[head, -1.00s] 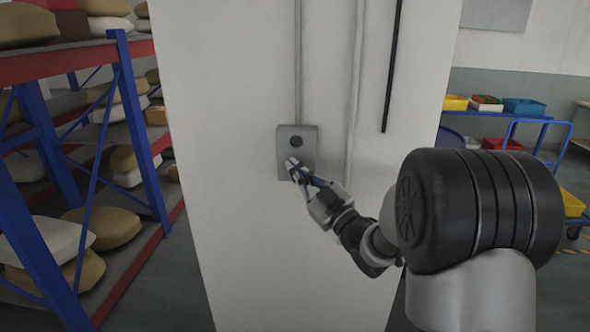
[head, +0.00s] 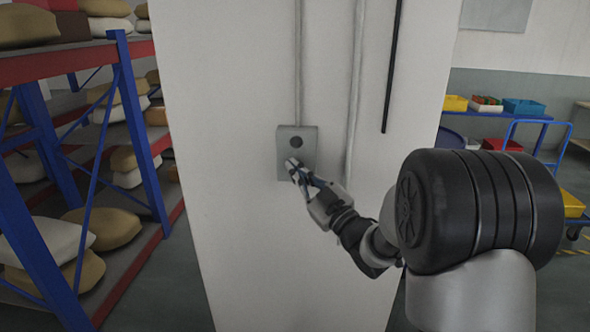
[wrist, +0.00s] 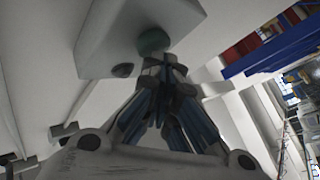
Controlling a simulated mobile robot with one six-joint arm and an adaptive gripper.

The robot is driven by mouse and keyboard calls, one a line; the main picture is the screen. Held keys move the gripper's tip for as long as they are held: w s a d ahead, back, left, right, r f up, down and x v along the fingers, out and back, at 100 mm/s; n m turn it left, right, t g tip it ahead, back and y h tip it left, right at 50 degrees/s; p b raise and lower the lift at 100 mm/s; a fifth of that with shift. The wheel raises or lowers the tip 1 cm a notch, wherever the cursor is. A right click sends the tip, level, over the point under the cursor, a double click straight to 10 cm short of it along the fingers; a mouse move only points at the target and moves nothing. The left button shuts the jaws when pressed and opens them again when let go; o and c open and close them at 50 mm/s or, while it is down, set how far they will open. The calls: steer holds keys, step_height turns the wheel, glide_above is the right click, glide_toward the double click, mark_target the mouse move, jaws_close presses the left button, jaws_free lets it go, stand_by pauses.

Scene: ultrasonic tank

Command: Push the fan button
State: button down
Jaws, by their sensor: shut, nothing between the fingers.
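A grey control box (head: 283,158) is fixed to the white pillar below a vertical conduit. A dark round button (head: 296,142) shows on its upper part. In the wrist view the box (wrist: 100,40) has a greenish round button (wrist: 153,41) by my fingertips and a dark round one (wrist: 122,70) to the left. My gripper (head: 292,164) is shut and empty, its tips over the lower part of the box. They hide what lies behind them in the head view. I cannot tell whether the tips touch the greenish button.
The white pillar (head: 235,230) fills the middle, with conduits and a black cable (head: 392,70) on it. A blue and red rack (head: 130,115) with sacks stands at left. A blue trolley (head: 540,122) and bins are at right. The space before the pillar's left side is clear.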

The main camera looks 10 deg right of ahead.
steer(key=shift+w, duration=0.1)
stand_by(0.3)
steer(key=shift+w+d+b, duration=0.15)
steer(key=shift+w+b, duration=0.1)
steer(key=shift+b, duration=0.15)
steer(key=shift+s+f+b, duration=0.1)
steer(key=shift+s+b, duration=0.1)
steer(key=shift+b, duration=0.3)
steer(key=s+a+b, duration=0.2)
steer(key=s, duration=0.3)
steer(key=shift+s, duration=0.4)
